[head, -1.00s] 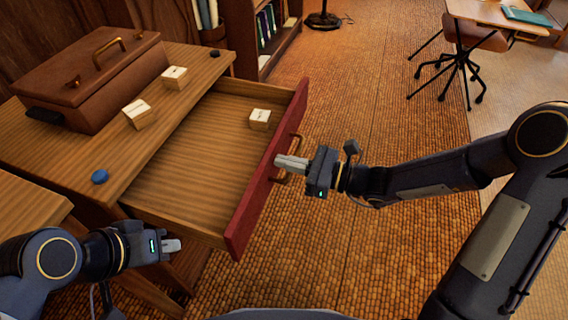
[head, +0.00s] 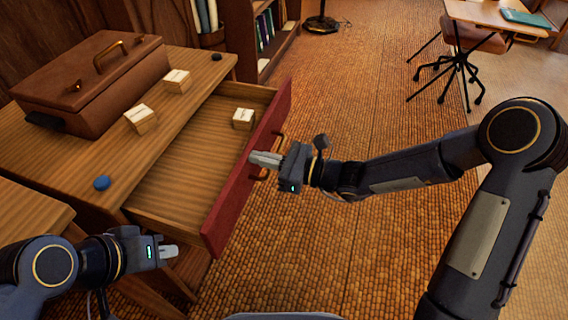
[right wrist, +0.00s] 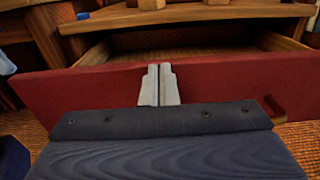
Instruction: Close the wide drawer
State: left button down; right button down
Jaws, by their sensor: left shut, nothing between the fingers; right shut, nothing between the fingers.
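The wide drawer (head: 178,187) stands partly open from the wooden desk, with a red front (head: 232,190) and a brass handle (head: 262,172). A small pale labelled block (head: 243,118) lies inside it. My right gripper (head: 254,160) is shut and empty, its fingertips at the red front beside the handle. In the right wrist view the shut fingers (right wrist: 159,84) point at the red front (right wrist: 80,95); I cannot tell whether they touch it. My left gripper (head: 174,252) is shut and empty, in front of the desk at the lower left, apart from the drawer.
On the desk top (head: 75,165) are a brown case (head: 90,85), two labelled blocks (head: 141,118) (head: 177,81), a blue disc (head: 101,183) and a dark disc (head: 216,57). Open tiled floor (head: 370,110) lies to the right, with a wheeled chair (head: 455,60) beyond.

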jog(key=b+x, duration=0.2)
jog(key=x, duration=1.4)
jog(key=shift+a, duration=0.1)
